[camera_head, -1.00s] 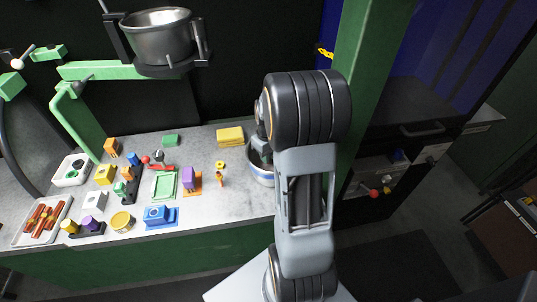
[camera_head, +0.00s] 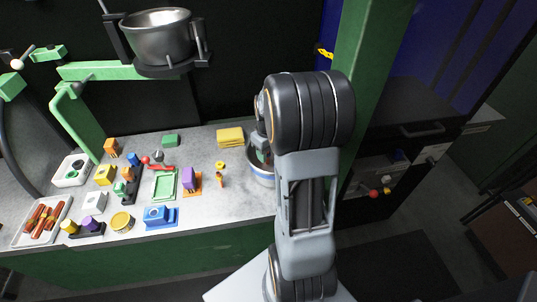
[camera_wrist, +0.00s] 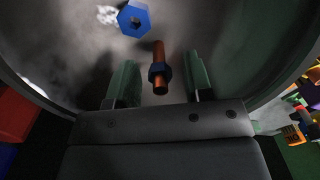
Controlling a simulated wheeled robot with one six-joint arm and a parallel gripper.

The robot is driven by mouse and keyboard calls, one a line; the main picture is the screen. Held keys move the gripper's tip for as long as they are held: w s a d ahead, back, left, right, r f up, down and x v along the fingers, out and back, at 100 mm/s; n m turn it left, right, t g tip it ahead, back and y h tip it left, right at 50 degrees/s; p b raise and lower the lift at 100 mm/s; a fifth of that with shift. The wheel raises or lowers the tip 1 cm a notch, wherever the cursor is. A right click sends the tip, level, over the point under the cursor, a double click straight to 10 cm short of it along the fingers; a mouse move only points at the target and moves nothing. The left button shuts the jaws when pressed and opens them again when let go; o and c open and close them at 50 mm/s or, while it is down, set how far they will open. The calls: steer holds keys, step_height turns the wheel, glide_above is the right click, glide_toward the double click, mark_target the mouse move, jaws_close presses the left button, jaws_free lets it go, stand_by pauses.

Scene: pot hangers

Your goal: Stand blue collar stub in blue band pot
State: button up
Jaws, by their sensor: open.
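The blue band pot (camera_head: 257,174) is a metal pot with a blue band, at the right end of the counter, partly hidden by my arm. In the wrist view, the pot's curved wall (camera_wrist: 262,98) surrounds my gripper (camera_wrist: 160,66). The gripper is open, with its two green fingers apart. The blue collar stub (camera_wrist: 159,83), a copper-coloured rod with a blue collar, shows between the fingers, with gaps on both sides. I cannot tell whether it touches the pot's floor. A blue hexagonal piece with a hole (camera_wrist: 133,19) shows inside the pot, beyond the stub.
A yellow block (camera_head: 230,137), a purple block (camera_head: 189,179) and a green tray (camera_head: 164,185) stand left of the pot on the counter (camera_head: 205,215). A larger pot (camera_head: 157,38) sits on a raised holder. A green post (camera_head: 358,80) rises at the right.

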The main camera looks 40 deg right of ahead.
step_height(320, 180, up, 10)
steer(key=shift+w+f+p, duration=0.1)
steer(key=shift+p, duration=0.2)
steer(key=s+a+t, duration=0.1)
steer(key=s+a, duration=0.4)
steer(key=a, duration=0.4)
steer(key=s+a+t, duration=0.2)
steer(key=s+a, duration=0.3)
steer(key=a, duration=0.4)
steer(key=shift+r+m+t, duration=0.25)
steer(key=shift+m+t, duration=0.05)
steer(key=shift+m, duration=0.1)
steer(key=shift+d, duration=0.1)
step_height(320, 180, up, 3)
steer(key=p, duration=0.3)
steer(key=shift+w+r, duration=0.1)
steer(key=shift+r, duration=0.1)
